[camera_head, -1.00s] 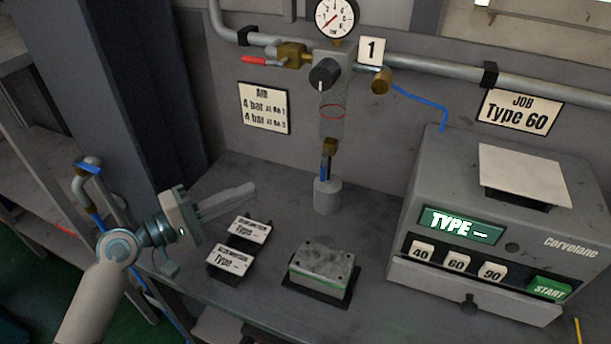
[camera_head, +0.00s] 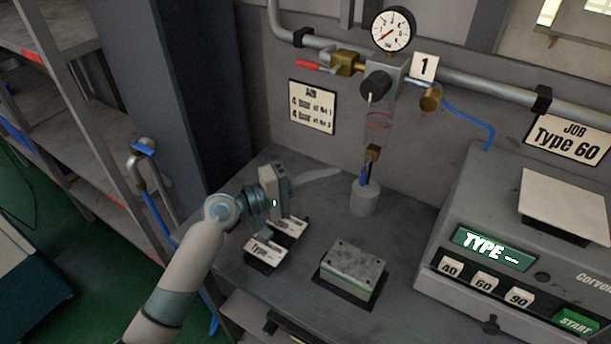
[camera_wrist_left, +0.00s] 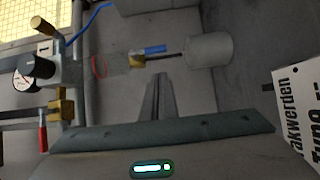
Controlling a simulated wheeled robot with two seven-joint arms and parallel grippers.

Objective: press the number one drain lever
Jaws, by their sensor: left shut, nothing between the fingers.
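The number one unit hangs on the wall pipe, with a "1" tag (camera_head: 424,66), a gauge (camera_head: 393,30), a black knob (camera_head: 375,84) and a clear bowl ringed in red (camera_head: 378,121). Its blue drain lever (camera_head: 363,177) sits below the brass fitting, above a grey cup (camera_head: 364,199). In the left wrist view the blue lever (camera_wrist_left: 155,49) lies just beyond my fingertips. My left gripper (camera_head: 338,173) is shut and empty, pointing right, a little left of the lever and apart from it. My right gripper is out of view.
A metal block (camera_head: 353,269) and label plates (camera_head: 264,252) lie on the bench. A grey machine (camera_head: 455,225) with number buttons stands at right. A red-handled valve (camera_head: 316,66) is on the pipe. A dark column stands at left.

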